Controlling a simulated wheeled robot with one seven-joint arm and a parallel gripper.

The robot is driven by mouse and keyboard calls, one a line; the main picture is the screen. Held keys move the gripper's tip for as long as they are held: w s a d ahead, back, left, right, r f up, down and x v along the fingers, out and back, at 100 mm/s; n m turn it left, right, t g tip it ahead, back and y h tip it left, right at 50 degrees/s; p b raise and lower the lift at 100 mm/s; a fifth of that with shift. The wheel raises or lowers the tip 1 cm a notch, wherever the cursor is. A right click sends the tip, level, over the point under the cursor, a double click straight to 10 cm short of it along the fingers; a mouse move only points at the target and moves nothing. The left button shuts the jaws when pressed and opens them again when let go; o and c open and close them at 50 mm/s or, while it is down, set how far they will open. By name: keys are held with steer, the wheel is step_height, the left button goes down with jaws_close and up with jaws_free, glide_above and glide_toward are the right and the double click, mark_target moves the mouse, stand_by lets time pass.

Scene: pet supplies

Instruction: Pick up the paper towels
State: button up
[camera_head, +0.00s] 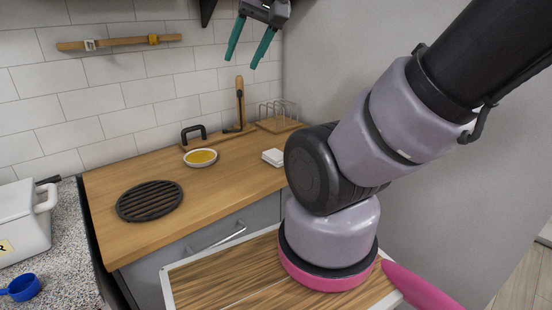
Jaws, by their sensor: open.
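A small flat white stack (273,157), which looks like folded paper towels, lies on the wooden counter (225,180) near its right side, partly close behind my arm. My gripper (241,63) is at the top of the head view, pointing down with its two teal fingers apart and nothing between them. It is up in front of the tiled wall, well above the counter and up and left of the white stack in the picture.
A wire rack (278,113) on a wooden base and an upright wooden handle (240,100) stand behind the stack. A bowl of yellow contents (201,158) and a black round grate (150,201) lie left. A white lidded container (20,225) and blue scoop (22,287) are far left.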

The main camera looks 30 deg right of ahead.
steer(key=o, duration=0.7)
steer(key=shift+w+d, duration=0.1)
steer(key=shift+o, duration=0.3)
steer(key=w+d+f+n+g+h, duration=0.1)
steer(key=w+d+f+h, duration=0.2)
steer(key=w+d+f, duration=0.2)
steer(key=w, duration=0.2)
steer(key=shift+w+d+f+g, duration=0.2)
steer(key=shift+w+d+g, duration=0.1)
steer(key=shift+w+d, duration=0.1)
steer(key=n+g+y, duration=0.1)
steer(key=n+y, duration=0.1)
steer(key=n, duration=0.4)
glide_above(276, 154)
steer(key=s+d, duration=0.1)
steer(key=s, duration=0.4)
step_height(276, 154, down, 24)
steer(key=shift+m, duration=0.3)
steer(key=shift+w+x, duration=0.2)
steer(key=shift+x, duration=4.9)
steer(key=shift+r, duration=0.15)
steer(key=shift+f, duration=0.25)
